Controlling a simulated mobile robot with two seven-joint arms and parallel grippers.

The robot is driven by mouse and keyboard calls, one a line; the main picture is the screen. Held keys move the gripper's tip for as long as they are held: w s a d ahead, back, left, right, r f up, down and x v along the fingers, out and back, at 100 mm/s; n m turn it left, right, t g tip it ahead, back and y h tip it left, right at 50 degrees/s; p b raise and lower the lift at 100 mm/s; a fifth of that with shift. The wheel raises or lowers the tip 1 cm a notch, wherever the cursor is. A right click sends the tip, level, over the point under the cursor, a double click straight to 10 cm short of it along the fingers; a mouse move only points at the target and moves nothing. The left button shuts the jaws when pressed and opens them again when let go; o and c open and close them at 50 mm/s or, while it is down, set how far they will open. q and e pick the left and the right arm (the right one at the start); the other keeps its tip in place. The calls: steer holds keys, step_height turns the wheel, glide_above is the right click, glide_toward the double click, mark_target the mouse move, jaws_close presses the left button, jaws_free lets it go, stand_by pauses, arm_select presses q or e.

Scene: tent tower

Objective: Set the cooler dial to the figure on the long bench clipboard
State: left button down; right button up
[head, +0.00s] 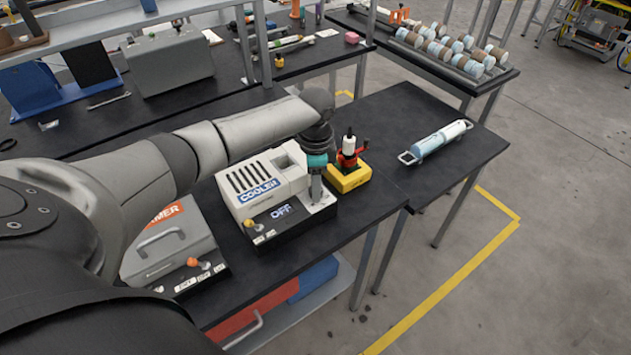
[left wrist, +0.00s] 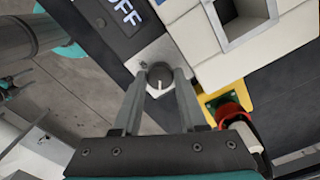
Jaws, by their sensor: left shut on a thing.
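The white and black cooler (head: 262,185) stands on the dark bench, with a "COOLER" label and a display (head: 281,211) reading "OFF". Its dial (left wrist: 159,84) is a dark round knob with a white pointer line, on a light plate beside the display. My left gripper (head: 316,196) points down at the cooler's front right corner. In the left wrist view, the fingers of my left gripper (left wrist: 160,73) are shut on the dial, one on each side. In the head view the gripper hides the dial. I cannot make out a clipboard figure. My right gripper is out of view.
A yellow block with a red and white device (head: 349,178) stands close right of the cooler. A grey warmer box (head: 170,240) is to its left. A blue-white cylinder on a rack (head: 437,141) lies on the right bench, which is otherwise clear.

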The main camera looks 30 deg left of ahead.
arm_select(q)
steer(key=m+p, duration=0.1)
steer(key=m, duration=0.1)
steer(key=shift+r+m+p, duration=0.15)
steer(key=shift+m+p, duration=0.15)
steer(key=shift+p, duration=0.05)
steer(key=shift+m+p, duration=0.4)
steer(key=shift+m, duration=0.4)
steer(key=m, duration=0.2)
steer(key=shift+m+p, duration=0.35)
steer(key=shift+m, duration=1.65)
steer(key=c, duration=0.7)
jaws_free()
steer(key=shift+c, duration=0.2)
step_height(320, 180, up, 15)
steer(key=p, duration=0.1)
